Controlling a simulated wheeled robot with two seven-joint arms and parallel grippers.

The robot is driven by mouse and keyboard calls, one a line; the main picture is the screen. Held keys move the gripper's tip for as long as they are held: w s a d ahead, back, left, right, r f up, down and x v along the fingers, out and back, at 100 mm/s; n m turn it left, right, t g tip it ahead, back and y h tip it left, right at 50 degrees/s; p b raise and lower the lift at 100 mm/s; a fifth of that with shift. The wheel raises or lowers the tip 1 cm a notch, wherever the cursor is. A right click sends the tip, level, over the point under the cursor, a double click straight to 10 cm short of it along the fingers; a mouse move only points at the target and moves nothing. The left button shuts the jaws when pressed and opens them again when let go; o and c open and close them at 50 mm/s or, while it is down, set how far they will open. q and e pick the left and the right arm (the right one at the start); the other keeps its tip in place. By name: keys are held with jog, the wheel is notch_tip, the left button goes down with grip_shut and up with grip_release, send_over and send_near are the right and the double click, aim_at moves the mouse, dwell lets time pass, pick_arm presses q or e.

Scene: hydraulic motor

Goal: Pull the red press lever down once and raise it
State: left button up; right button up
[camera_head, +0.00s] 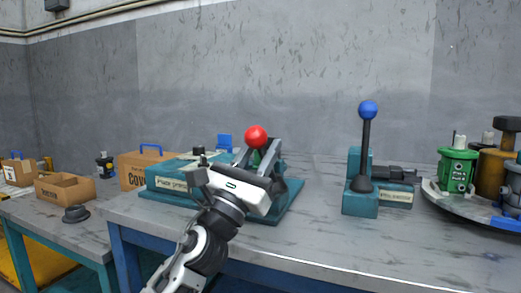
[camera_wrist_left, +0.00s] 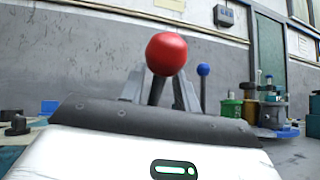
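The red lever ball (camera_head: 256,137) stands up on its dark shaft at the teal press (camera_head: 290,205), which is on the grey workbench. My left gripper (camera_head: 255,160) is in front of the press, just below the ball. Its white and black hand hides much of the lever base. In the left wrist view the red ball (camera_wrist_left: 166,54) is above the middle of the hand, with the dark shaft below it. Grey pieces stand on both sides of the shaft. My right gripper is out of view.
A blue-knobbed lever (camera_head: 368,110) stands on a second teal fixture (camera_head: 360,208) to the right. A round tray (camera_head: 440,196) with green, brown and blue motor parts is at the far right. Cardboard boxes (camera_head: 66,187) are at the left. The front of the bench is clear.

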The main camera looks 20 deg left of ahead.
pick_arm(q)
jog(key=b+v, duration=0.5)
jog(key=v, duration=1)
jog(key=shift+s+f, duration=0.25)
jog(key=shift+s, duration=0.1)
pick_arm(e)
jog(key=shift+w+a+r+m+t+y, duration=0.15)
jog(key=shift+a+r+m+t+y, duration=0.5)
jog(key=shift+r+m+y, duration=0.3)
pick_arm(q)
jog(key=shift+a, duration=0.1)
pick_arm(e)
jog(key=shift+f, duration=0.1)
